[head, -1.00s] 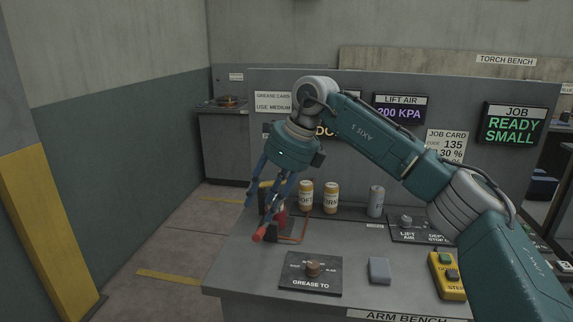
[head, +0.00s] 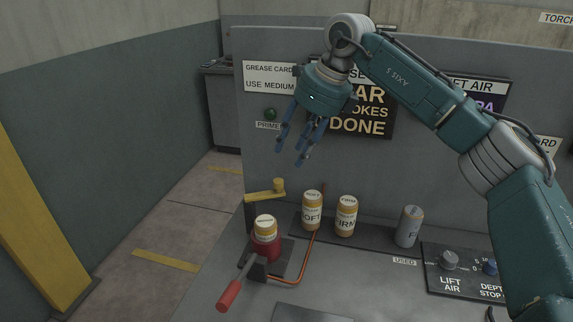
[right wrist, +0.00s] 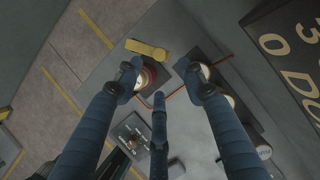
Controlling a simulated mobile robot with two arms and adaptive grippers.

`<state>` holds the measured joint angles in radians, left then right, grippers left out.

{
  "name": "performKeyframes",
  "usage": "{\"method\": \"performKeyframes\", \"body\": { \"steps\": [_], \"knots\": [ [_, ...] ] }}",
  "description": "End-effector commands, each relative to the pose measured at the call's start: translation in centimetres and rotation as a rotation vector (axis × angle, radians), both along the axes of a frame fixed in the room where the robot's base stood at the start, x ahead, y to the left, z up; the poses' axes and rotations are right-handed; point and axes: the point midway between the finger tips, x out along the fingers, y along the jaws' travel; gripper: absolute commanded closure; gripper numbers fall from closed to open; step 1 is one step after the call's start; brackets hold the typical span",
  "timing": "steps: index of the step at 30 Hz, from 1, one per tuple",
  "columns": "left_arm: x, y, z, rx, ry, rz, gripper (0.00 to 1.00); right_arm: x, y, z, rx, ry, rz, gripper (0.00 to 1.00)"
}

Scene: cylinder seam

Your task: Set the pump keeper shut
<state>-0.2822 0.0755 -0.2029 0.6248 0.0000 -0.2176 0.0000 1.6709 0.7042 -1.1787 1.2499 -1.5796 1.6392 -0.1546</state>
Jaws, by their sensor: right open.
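The pump has a red body (head: 266,247) with a cartridge (head: 265,226) standing upright in it and a red-handled lever (head: 230,294) pointing to the front left. A yellow bar with a knob, which looks like the keeper (head: 262,197), sits behind the cartridge. In the right wrist view the yellow bar (right wrist: 147,49) lies beside the cartridge, not across its top. My right gripper (head: 290,155) is open and empty, above the bar and apart from it. Its blue fingers also show in the right wrist view (right wrist: 165,80). My left gripper is out of view.
Soft (head: 312,212) and firm (head: 346,217) cartridges stand right of the pump, with a grey can (head: 409,227) farther right. An orange pipe (head: 303,262) runs beside the pump. The panel wall (head: 270,150) rises close behind. The bench front is clear.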

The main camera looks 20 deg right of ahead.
Motion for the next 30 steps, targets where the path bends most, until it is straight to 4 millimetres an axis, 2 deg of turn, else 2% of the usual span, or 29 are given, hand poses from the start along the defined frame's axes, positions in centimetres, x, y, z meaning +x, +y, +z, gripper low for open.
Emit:
{"method": "performKeyframes", "body": {
  "steps": [1,3,8,14,18,23,30],
  "knots": [
    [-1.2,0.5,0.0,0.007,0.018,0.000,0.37,0.0,0.1,-0.3,-0.001,0.002,0.000,0.60],
    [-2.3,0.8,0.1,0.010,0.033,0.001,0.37,0.2,0.2,-0.8,0.000,0.004,0.000,0.60],
    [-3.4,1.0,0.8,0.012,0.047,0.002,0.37,0.9,0.8,-3.1,-0.002,0.005,0.000,0.60],
    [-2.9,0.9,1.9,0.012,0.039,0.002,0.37,2.0,1.8,-6.7,-0.002,0.005,0.000,0.60],
    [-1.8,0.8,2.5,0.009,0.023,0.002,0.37,2.6,2.4,-8.5,-0.001,0.003,0.001,0.60],
    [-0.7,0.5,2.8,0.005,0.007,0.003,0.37,3.0,2.6,-9.7,-0.001,0.002,0.000,0.60],
    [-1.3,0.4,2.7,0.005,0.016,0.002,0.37,3.1,2.7,-10.0,-0.001,0.001,0.000,0.60]
  ]
}}
